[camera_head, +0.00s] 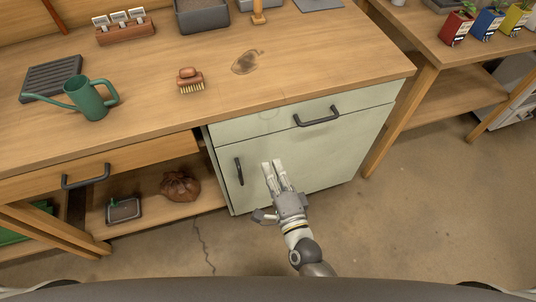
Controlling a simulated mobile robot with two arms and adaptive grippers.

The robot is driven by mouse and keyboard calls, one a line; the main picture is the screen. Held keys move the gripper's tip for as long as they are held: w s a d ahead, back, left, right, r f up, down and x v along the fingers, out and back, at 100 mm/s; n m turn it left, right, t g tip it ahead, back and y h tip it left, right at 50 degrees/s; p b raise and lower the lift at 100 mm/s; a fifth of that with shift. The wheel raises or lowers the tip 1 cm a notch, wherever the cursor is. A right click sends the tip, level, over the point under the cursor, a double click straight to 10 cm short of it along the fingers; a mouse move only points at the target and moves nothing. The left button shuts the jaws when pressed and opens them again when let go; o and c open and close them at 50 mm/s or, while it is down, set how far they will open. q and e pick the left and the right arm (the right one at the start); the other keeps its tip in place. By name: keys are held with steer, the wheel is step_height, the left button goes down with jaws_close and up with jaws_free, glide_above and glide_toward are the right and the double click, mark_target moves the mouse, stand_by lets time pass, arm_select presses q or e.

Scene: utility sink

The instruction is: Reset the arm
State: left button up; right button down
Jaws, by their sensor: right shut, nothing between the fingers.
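My right gripper (274,168) shows at the lower middle, its arm coming up from the bottom edge. It is shut and empty. It is in front of the pale green cabinet door (310,155), to the right of the door's dark handle (239,171). I cannot tell how far its fingertips are from the door. The door and the drawer (270,122) above it look closed. My left gripper is not in view.
The wooden counter holds a green watering can (90,100), a brush (190,82) and a grey basin (201,14). A brown sack (179,186) lies on the lower shelf. At right, another bench carries small coloured pots (457,27). The concrete floor (420,220) is open at right.

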steer(key=s+d+f+n+g+h, duration=0.1)
steer(key=s+d+f+n+g, duration=0.3)
steer(key=f, duration=0.6)
steer(key=s+d+f+n+g+h+p, duration=0.1)
steer(key=s+d+f+n+g, duration=0.3)
steer(key=f, duration=0.6)
steer(key=s+d+f+n+g, duration=0.1)
steer(key=s+d+f+n, duration=0.1)
steer(key=s+f, duration=0.65)
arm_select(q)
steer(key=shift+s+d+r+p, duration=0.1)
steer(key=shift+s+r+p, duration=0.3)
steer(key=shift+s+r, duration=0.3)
arm_select(e)
steer(key=s+d+f+n+g+h, duration=0.1)
steer(key=s+d+f+n+g, duration=0.2)
steer(key=s+d+f, duration=0.3)
steer(key=s+d+f+n+g+h, duration=0.2)
steer(key=s+d+f+n+g, duration=0.2)
steer(key=s, duration=0.9)
step_height(320, 180, down, 4)
steer(key=shift+d+f+h, duration=0.2)
steer(key=shift+d+h, duration=0.1)
steer(key=shift+d, duration=0.9)
